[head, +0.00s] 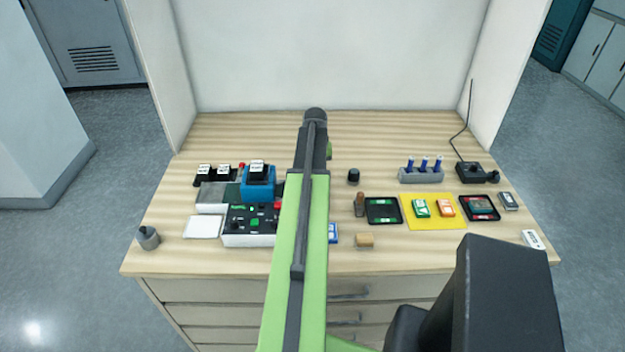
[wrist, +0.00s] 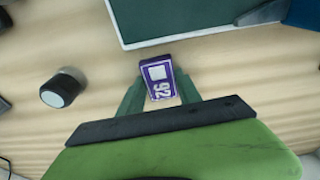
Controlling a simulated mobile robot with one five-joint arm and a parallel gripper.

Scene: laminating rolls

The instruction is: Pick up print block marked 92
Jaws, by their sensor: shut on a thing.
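The purple print block marked 92 (wrist: 160,82) has a white square on its face and shows in the middle of the wrist view. My gripper (wrist: 161,92) has one green finger on each side of it and is shut on it. I cannot tell from this view whether the block is lifted off the wood. In the head view my arm covers the block and most of the gripper.
A black cylinder with a pale top (wrist: 63,88) stands left of the block; a green board with a pale edge (wrist: 190,18) lies beyond it. A black control box (head: 250,222), a yellow mat (head: 432,219) and black trays (head: 384,211) are on the wooden bench (head: 420,130).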

